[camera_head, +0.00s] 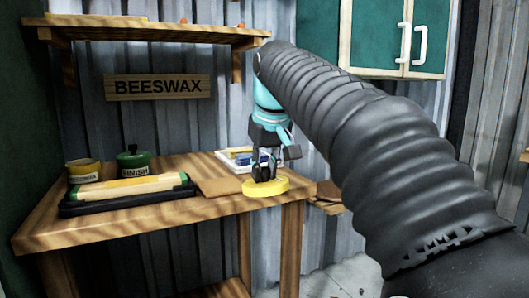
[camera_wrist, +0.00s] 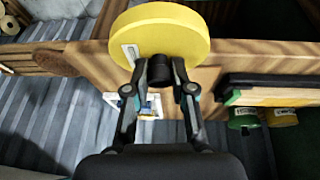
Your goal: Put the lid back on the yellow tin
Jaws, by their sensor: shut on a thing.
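My gripper (camera_head: 265,171) is shut on the dark knob of a round yellow lid (camera_head: 266,187). The lid is level, near the front right edge of the workbench; whether it touches the wood I cannot tell. In the wrist view the lid (camera_wrist: 160,30) lies beyond my fingertips (camera_wrist: 163,74), with the knob between them. The yellow tin (camera_head: 83,175) stands upright at the bench's left end, well apart from the lid. Its top looks uncovered. It also shows at the right of the wrist view (camera_wrist: 282,117).
A green tin marked FINISH (camera_head: 134,166) stands right beside the yellow tin. A black tray (camera_head: 120,203) with pale strips lies in front of both. A brown sheet (camera_head: 216,187) and a white tray (camera_head: 229,155) lie near my gripper. A shelf (camera_head: 150,34) hangs above the bench.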

